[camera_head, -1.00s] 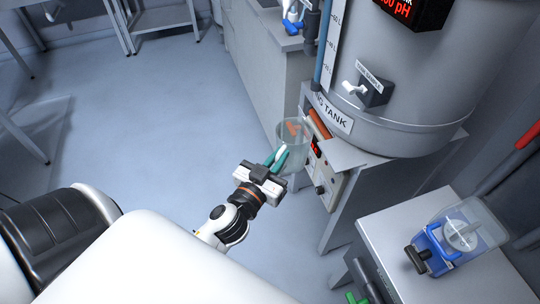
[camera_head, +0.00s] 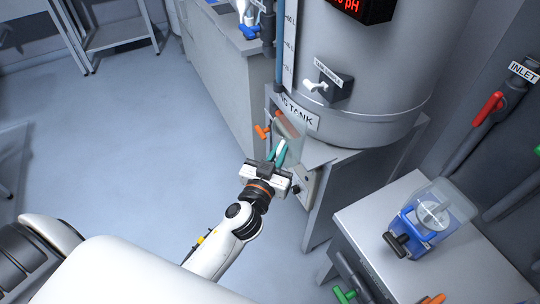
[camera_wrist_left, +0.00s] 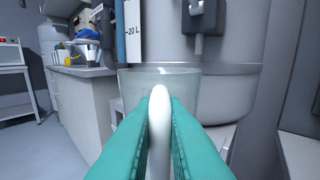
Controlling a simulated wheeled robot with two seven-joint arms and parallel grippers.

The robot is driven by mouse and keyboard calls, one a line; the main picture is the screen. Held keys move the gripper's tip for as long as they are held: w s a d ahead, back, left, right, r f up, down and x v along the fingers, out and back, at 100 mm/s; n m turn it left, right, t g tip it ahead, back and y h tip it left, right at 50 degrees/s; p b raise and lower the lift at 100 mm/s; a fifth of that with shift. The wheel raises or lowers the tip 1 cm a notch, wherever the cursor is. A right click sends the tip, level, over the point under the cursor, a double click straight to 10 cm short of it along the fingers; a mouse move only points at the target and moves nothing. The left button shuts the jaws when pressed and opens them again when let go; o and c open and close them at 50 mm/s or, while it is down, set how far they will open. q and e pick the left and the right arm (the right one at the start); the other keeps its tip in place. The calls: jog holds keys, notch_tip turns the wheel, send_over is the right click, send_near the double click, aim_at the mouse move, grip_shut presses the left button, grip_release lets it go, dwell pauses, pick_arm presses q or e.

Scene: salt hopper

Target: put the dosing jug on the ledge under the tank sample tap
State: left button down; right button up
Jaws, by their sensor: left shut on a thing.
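The dosing jug (camera_head: 289,128) is a clear, see-through vessel, hard to make out in the head view. In the left wrist view the jug (camera_wrist_left: 135,92) appears upright, its rim level. My left gripper (camera_head: 279,153) has teal fingers shut on the jug's white handle; the fingers also show in the left wrist view (camera_wrist_left: 160,115). The tank sample tap (camera_head: 318,86), with a white lever on a dark block, is on the tank front, above and right of the jug. The pale ledge (camera_head: 314,153) is at the tank's foot, close to the jug. My right gripper is not in view.
The big grey tank (camera_head: 385,70) stands behind the ledge. An orange handle (camera_head: 262,131) is beside the jug. A side table (camera_head: 370,218) at the right bears a blue-based clear container (camera_head: 430,222). Open floor (camera_head: 130,150) is at the left.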

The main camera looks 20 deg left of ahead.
aim_at(295, 145)
pick_arm(q)
jog(key=shift+w+d, duration=0.65)
jog(key=shift+w, duration=0.2)
jog(key=shift+w+d, duration=0.65)
jog(key=shift+w, duration=0.15)
jog(key=shift+w+d+f+b, duration=0.25)
jog(key=shift+w+d+b, duration=0.1)
jog(key=shift+w+d, duration=0.25)
jog(key=shift+w+d+f+b, duration=0.3)
jog(key=shift+w+d, duration=0.1)
jog(key=shift+w, duration=0.25)
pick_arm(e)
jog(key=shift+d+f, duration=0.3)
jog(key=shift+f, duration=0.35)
pick_arm(q)
jog(key=shift+r, duration=0.1)
jog(key=c, duration=1.4)
grip_release()
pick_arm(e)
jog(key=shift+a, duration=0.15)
